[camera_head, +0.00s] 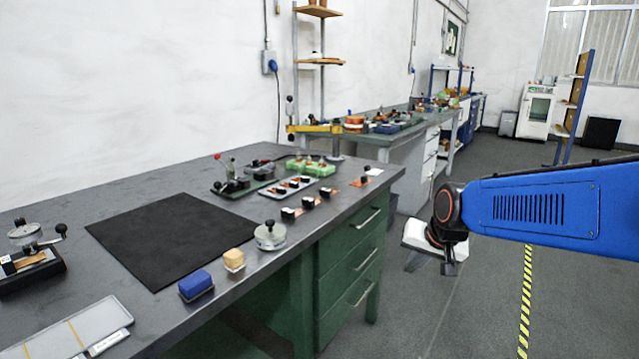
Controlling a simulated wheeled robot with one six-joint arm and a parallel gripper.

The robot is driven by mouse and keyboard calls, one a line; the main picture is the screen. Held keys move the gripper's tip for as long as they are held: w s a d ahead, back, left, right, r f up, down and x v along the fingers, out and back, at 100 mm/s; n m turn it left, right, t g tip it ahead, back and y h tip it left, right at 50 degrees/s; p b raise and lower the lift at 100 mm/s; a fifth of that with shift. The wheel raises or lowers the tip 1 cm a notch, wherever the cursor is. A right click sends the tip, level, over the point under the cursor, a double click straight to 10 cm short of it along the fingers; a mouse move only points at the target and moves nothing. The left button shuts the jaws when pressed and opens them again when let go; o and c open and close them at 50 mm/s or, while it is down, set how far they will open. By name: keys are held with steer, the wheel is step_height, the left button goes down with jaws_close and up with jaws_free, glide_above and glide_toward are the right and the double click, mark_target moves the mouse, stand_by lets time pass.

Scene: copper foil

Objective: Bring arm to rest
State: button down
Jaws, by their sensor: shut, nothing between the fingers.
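My arm's blue link (550,209) reaches in from the right side of the head view. My gripper (447,268) hangs at its end, over the floor to the right of the workbench and apart from it. It points down. The fingers are small and dark in this view, close together, with nothing seen between them. A white part (420,236) of the wrist shows beside the dark joint.
The workbench (290,217) with green drawers (350,254) stands left of my gripper. Floor around the gripper is clear.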

steer(key=s+d+f+n, duration=0.1)
steer(key=s+d, duration=0.2)
steer(key=s, duration=1)
steer(key=s+d+f+n+g+h, duration=0.1)
steer(key=s+d+n, duration=0.1)
steer(key=s, duration=1.1)
steer(key=shift+d+f, duration=0.4)
steer(key=shift+d, duration=0.2)
steer(key=shift+a, duration=0.1)
